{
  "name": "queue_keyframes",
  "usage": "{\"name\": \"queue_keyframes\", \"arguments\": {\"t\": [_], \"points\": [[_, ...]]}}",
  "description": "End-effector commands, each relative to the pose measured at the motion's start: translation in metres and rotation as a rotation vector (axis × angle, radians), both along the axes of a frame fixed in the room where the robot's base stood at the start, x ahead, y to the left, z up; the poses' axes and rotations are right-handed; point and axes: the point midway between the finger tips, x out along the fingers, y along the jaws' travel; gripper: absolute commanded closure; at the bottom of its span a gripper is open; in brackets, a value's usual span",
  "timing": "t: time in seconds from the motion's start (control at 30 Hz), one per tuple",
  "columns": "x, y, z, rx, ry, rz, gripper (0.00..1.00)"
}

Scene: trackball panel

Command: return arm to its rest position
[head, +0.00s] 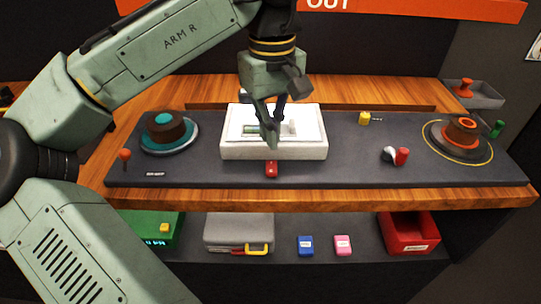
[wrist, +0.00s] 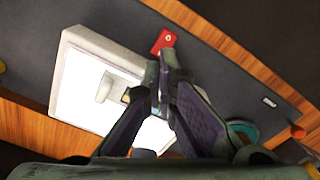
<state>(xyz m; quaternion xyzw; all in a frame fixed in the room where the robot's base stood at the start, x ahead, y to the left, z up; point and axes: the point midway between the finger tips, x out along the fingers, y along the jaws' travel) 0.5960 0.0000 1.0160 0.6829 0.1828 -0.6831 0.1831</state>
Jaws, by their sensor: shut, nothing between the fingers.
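My gripper (head: 270,138) hangs pointing down in front of and over the white box (head: 268,152) in the middle of the dark panel. Its fingers are shut with nothing between them. In the wrist view the closed fingertips (wrist: 168,62) show beside the white box (wrist: 70,62), close to a red switch (wrist: 163,41). My green arm reaches in from the left, bent at the elbow. Part of the box's inside is hidden behind the gripper.
An orange-red lever (head: 125,155) stands at front left. A grey tray (head: 475,94) is back right. A red bin (head: 408,234) sits on the lower shelf.

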Motion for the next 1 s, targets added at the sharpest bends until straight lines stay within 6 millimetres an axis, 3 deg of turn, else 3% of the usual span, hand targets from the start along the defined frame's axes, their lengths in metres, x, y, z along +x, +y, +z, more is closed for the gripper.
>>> {"name": "queue_keyframes", "arguments": {"t": [0.17,0.73,0.87,0.97,1.0], "points": [[0.000,0.000,0.016,0.000,0.000,0.000,1.00],[0.000,0.000,0.015,0.000,0.000,0.000,1.00],[0.029,-0.028,0.024,-0.137,-0.214,-0.126,1.00],[0.066,-0.057,0.062,-0.301,-0.547,-0.279,1.00],[0.078,-0.065,0.087,-0.360,-0.711,-0.337,1.00]]}}
